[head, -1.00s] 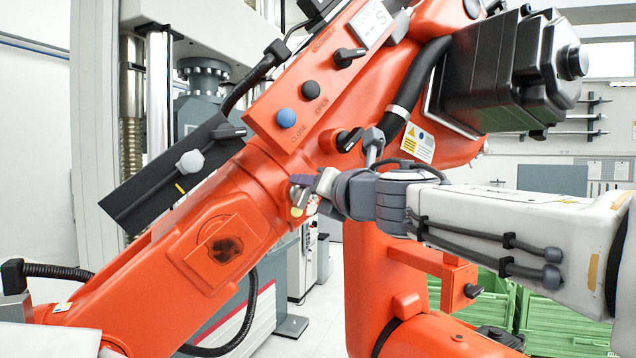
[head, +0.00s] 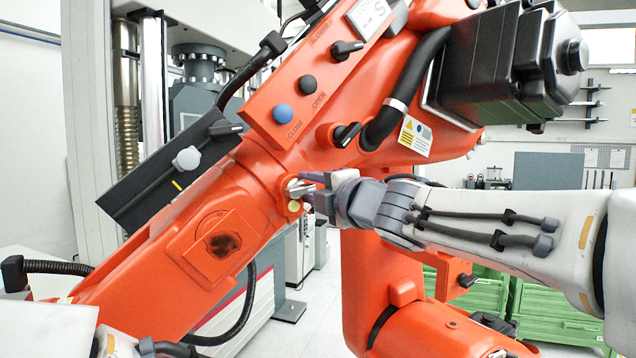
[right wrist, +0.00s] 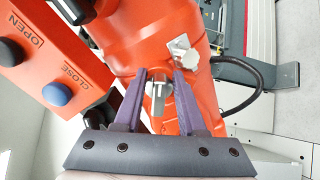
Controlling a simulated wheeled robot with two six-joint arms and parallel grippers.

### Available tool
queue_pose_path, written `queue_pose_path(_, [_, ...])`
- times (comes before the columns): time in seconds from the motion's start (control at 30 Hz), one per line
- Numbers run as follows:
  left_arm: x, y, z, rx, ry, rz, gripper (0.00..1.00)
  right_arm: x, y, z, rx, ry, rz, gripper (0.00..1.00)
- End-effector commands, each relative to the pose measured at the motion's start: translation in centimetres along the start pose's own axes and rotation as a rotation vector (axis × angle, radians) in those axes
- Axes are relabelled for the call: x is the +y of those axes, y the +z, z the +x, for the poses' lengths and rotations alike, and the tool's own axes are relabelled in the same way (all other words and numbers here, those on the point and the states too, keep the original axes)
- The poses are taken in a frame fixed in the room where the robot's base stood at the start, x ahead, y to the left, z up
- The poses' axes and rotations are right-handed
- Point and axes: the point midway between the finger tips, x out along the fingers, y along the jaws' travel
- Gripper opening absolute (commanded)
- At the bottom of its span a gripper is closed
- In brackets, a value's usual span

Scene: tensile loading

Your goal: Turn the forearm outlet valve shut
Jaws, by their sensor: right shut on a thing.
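The forearm outlet valve is a small grey metal handle (head: 297,190) on the side of the orange forearm (head: 190,215) in the head view. A yellowish round part lies just below it. My right gripper (head: 312,186) reaches it from the right, with its purple fingers at the handle. In the right wrist view the same handle (right wrist: 158,90) stands between the two purple fingers of the gripper (right wrist: 161,80), which is shut on it. The fingers partly cover the handle, so its exact angle is hard to tell. My left gripper is not in view.
A panel with a blue CLOSE button (head: 283,114), a black OPEN button (head: 307,83) and black knobs sits on the orange arm above. A black bar (head: 150,195) with a grey knob (head: 187,158) lies to the left. Green crates (head: 560,310) stand behind at lower right.

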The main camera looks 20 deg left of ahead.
Motion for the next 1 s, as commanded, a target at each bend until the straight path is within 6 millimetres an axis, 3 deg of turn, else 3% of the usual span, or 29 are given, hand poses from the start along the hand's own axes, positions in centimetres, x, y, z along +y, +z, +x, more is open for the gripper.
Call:
queue_pose_path(0.5, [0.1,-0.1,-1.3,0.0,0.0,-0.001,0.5,-0.9,-0.3,0.0,0.001,-0.004,0.441,0.0])
queue_pose_path(1.0, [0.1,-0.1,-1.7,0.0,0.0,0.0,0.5,-1.2,-0.5,0.0,0.002,-0.004,0.614,0.0])
